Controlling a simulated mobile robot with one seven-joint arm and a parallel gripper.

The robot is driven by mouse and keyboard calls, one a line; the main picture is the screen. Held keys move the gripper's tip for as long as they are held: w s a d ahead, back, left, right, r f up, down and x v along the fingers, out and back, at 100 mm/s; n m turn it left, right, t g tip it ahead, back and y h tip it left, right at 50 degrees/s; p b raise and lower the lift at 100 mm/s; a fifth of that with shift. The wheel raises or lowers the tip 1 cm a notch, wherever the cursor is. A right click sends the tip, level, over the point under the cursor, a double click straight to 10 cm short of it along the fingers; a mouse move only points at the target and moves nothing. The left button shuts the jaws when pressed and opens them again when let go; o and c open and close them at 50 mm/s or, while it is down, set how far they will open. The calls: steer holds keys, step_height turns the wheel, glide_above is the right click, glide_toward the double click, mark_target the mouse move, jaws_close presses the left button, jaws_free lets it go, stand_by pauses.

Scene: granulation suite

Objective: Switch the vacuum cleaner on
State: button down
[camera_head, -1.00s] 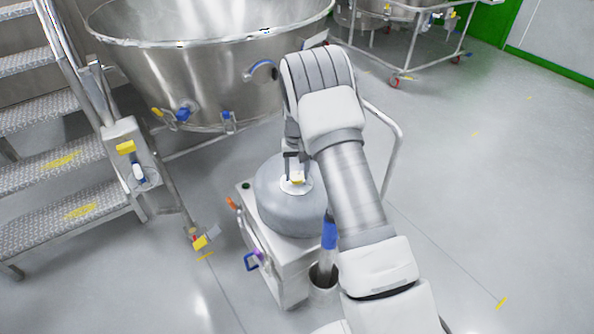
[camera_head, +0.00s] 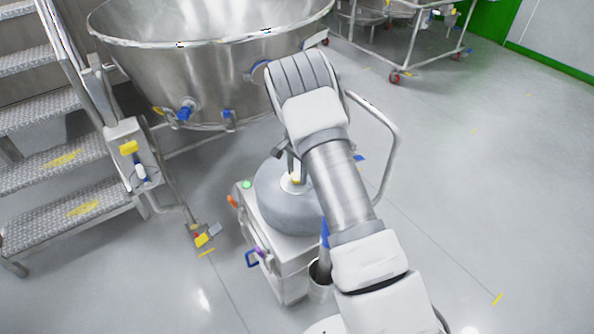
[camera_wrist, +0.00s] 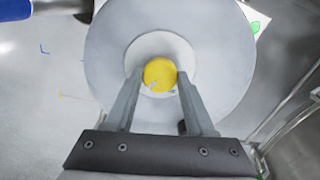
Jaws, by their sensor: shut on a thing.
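The vacuum cleaner has a grey dome top (camera_head: 275,208) on a pale box body (camera_head: 290,262). It stands below my arm in the head view. A yellow knob (camera_wrist: 160,74) sits in a white disc (camera_wrist: 160,50) at the top of the dome; a little of the knob (camera_head: 296,181) shows in the head view. My gripper (camera_wrist: 159,78) has a finger on each side of the knob and is shut on it. A small light (camera_head: 247,184) on the body's corner glows bright green; it also shows in the wrist view (camera_wrist: 256,27). My arm hides part of the dome.
A large steel vessel (camera_head: 215,75) stands behind the vacuum cleaner, and metal steps (camera_head: 60,160) stand at the left. A bent rail (camera_head: 388,150) rises right of my arm. The floor at the right is clear.

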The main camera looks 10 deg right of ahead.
steer(key=shift+m, duration=1.2)
steer(key=shift+c, duration=1.3)
jaws_free()
steer(key=shift+r, duration=0.1)
step_height(320, 180, up, 17)
steer(key=p, duration=0.3)
steer(key=shift+r+p, duration=0.15)
steer(key=shift+p, duration=0.2)
